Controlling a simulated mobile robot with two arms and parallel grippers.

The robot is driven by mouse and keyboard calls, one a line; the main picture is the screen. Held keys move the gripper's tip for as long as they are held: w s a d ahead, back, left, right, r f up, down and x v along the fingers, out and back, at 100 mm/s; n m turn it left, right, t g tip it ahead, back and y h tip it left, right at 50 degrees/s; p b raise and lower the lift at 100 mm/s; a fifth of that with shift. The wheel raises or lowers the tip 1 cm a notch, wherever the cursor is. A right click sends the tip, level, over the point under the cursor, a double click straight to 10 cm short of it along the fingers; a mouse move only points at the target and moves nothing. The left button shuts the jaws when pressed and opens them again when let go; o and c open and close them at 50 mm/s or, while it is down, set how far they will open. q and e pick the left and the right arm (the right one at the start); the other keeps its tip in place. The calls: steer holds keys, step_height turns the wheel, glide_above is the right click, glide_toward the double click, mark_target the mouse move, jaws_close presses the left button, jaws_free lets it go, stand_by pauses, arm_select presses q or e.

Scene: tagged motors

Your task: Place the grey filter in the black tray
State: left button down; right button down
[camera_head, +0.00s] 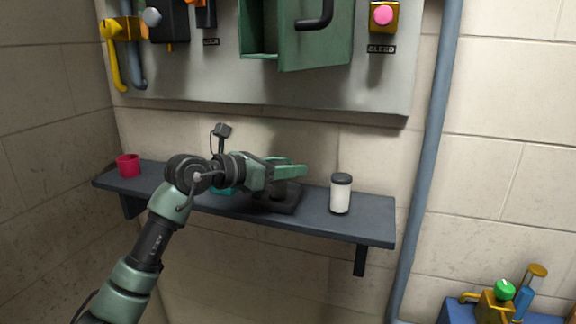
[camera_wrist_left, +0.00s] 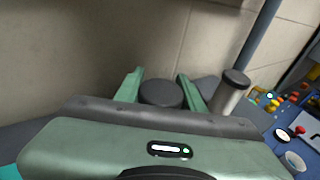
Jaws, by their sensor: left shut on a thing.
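My left gripper (camera_head: 298,170) is over the wall shelf, reaching in from the left. In the left wrist view its two green fingers (camera_wrist_left: 160,85) are shut on the grey filter (camera_wrist_left: 161,94), a dark grey round piece. In the head view the fingers and arm hide much of the filter. The black tray (camera_head: 290,207) lies on the shelf below the gripper, partly hidden by it. The filter is at or just above the tray; I cannot tell whether it touches the tray floor. My right gripper is not in view.
The dark shelf (camera_head: 365,219) also holds a white jar with a dark lid (camera_head: 341,195) right of the tray and a red cup (camera_head: 128,165) at the left end. A teal thing is mostly hidden behind my arm. The panel (camera_head: 300,95) hangs above.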

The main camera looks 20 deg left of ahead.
arm_select(q)
steer(key=shift+f, duration=0.15)
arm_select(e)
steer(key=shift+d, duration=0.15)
arm_select(q)
steer(key=shift+f, duration=0.1)
steer(key=shift+f, duration=0.15)
steer(key=c, duration=0.9)
jaws_free()
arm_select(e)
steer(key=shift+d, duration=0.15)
arm_select(q)
steer(key=shift+r, duration=0.3)
steer(key=b+v, duration=0.4)
steer(key=v, duration=0.7)
steer(key=shift+f, duration=0.2)
steer(key=shift+s+a+r, duration=0.2)
steer(key=shift+s+a, duration=0.1)
steer(key=shift+s, duration=0.15)
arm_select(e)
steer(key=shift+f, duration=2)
